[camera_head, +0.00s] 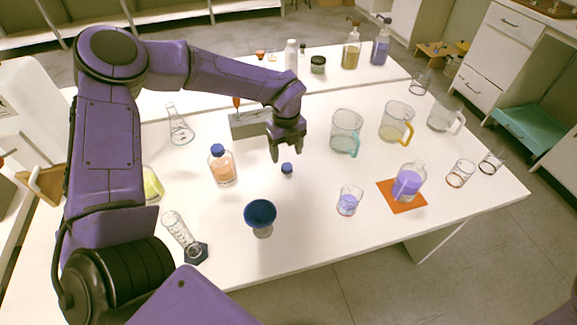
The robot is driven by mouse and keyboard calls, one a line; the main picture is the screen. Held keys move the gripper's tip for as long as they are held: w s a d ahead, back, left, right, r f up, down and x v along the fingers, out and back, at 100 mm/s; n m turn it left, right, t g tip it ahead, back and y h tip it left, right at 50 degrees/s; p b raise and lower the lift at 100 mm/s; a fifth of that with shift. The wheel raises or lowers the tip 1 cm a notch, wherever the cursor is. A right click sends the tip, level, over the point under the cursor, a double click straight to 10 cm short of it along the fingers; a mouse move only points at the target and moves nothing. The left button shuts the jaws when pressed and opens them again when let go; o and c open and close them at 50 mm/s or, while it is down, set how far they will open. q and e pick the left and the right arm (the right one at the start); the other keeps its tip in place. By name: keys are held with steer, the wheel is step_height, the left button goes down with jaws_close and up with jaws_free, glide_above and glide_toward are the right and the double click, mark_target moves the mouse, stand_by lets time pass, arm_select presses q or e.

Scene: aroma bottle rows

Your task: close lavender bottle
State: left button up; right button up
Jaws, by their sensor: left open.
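The lavender bottle (409,182) is a clear bottle with purple liquid. It stands on an orange mat (387,193) on the right half of the table, and its neck shows no cap. A small blue cap (287,169) lies on the white table left of the bottle. My left gripper (287,154) is open and points down just above and behind the cap, apart from it as far as I can tell. My right gripper is not in view.
A blue-capped bottle of orange liquid (222,168) stands left of the cap. A blue funnel (260,213) and a beaker of purple liquid (348,202) stand in front. Pitchers (346,133) and a grey block (247,125) stand behind. The table between cap and mat is mostly clear.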

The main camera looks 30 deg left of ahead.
mark_target(287, 165)
arm_select(q)
steer(key=shift+s+r, duration=0.3)
steer(key=shift+s, duration=0.2)
steer(key=shift+w+f, duration=0.1)
steer(key=shift+f, duration=0.2)
step_height(287, 165, down, 5)
steer(key=shift+w+d+r+p, duration=0.1)
steer(key=shift+d+p, duration=0.05)
steer(key=shift+p, duration=0.45)
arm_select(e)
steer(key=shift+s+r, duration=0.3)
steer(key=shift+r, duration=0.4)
arm_select(q)
steer(key=c, duration=1.2)
steer(key=shift+r, duration=0.1)
